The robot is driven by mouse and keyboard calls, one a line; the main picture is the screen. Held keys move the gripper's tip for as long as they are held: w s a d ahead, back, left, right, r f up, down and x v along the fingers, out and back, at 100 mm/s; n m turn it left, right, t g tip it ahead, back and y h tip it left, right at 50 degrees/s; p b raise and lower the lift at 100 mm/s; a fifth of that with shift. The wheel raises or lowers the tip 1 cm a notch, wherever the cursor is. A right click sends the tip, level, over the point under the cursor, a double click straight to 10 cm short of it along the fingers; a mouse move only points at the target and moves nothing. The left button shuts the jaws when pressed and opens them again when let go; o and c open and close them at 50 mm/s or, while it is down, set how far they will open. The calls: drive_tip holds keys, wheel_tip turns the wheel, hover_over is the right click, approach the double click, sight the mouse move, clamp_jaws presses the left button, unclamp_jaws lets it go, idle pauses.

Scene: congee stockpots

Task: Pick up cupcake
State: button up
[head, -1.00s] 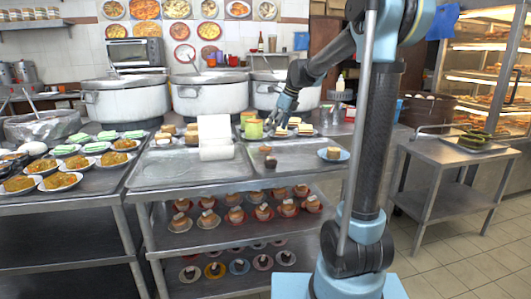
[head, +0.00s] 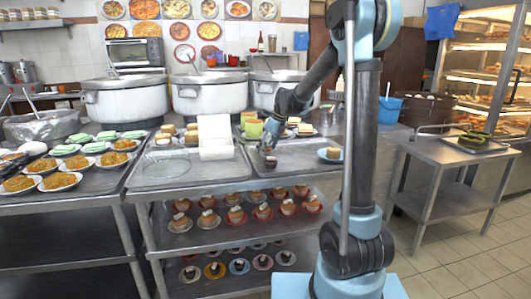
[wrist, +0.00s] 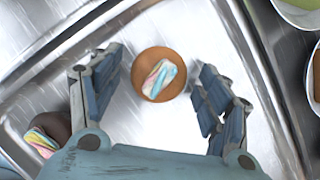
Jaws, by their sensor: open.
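A round brown cupcake (wrist: 150,58) with a pastel swirl on top sits on a metal tray (wrist: 135,120) in the wrist view. My gripper (wrist: 158,78) is open, with one finger on each side of this cupcake and visible gaps on both sides. A darker cupcake (wrist: 50,128) with a similar swirl lies at the lower left, outside the left finger and partly covered by it. In the head view my gripper (head: 267,147) points down over the right-hand tray. The dark cupcake (head: 271,163) shows just below it; the brown one is hidden there.
A blue plate with a cake (head: 331,155) is right of my gripper. A green cup (head: 253,129) and a white upright box (head: 214,135) stand behind and left. Plates of pastries (head: 300,128) sit behind. The left tray (head: 180,172) is largely empty.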

drive_tip(key=shift+f, duration=0.1)
drive_tip(key=c, duration=1.1)
